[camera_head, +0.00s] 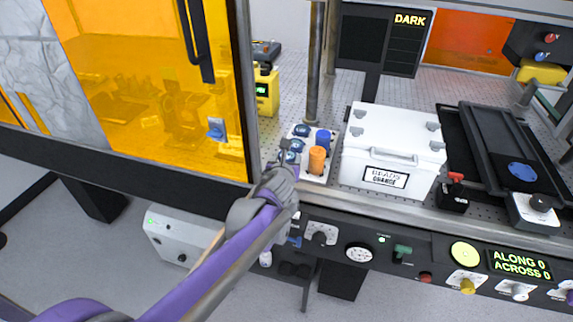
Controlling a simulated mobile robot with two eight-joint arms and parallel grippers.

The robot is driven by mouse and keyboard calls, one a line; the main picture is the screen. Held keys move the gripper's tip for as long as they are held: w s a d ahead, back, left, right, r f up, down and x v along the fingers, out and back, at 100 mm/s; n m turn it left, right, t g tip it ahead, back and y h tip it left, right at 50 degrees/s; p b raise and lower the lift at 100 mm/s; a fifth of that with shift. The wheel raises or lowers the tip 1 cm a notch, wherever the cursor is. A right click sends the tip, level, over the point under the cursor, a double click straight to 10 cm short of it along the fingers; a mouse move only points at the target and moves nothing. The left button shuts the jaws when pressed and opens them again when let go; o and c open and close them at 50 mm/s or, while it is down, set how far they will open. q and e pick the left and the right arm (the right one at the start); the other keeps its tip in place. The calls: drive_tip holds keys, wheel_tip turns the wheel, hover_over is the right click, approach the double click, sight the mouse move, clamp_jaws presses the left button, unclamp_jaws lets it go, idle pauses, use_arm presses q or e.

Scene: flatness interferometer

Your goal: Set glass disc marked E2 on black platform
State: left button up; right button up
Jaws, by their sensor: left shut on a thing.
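A white tray (316,170) on the bench holds blue discs, a blue cylinder (323,139) and an orange cylinder (317,160). Two blue discs lie toward its back and middle, one the back disc (302,130), one the middle disc (297,145). My left gripper (287,158) is over the tray's near left corner, shut on a blue disc (292,157) that it partly hides. Marks on the discs are too small to read, so E2 cannot be picked out. A black platform (490,135) stands at the right with a blue round piece (522,172) at its near end. My right gripper is out of view.
A white lidded box (394,145) stands between the tray and the black platform. A metal post (317,65) rises behind the tray. An orange transparent panel (150,90) is at the left. A control panel (420,262) runs along the bench front.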

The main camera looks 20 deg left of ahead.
use_arm(q)
drive_tip(key=shift+f, duration=0.9)
drive_tip(key=shift+f+b, duration=0.3)
drive_tip(key=o, duration=1.4)
drive_tip(key=shift+d, duration=0.1)
drive_tip(key=shift+s, duration=0.1)
drive_tip(key=shift+f, duration=0.1)
drive_tip(key=shift+r+p, duration=0.35)
drive_tip(key=shift+r, duration=0.05)
drive_tip(key=v, duration=1.1)
drive_tip(key=shift+s+r+p, duration=0.25)
drive_tip(key=shift+s+p, duration=0.1)
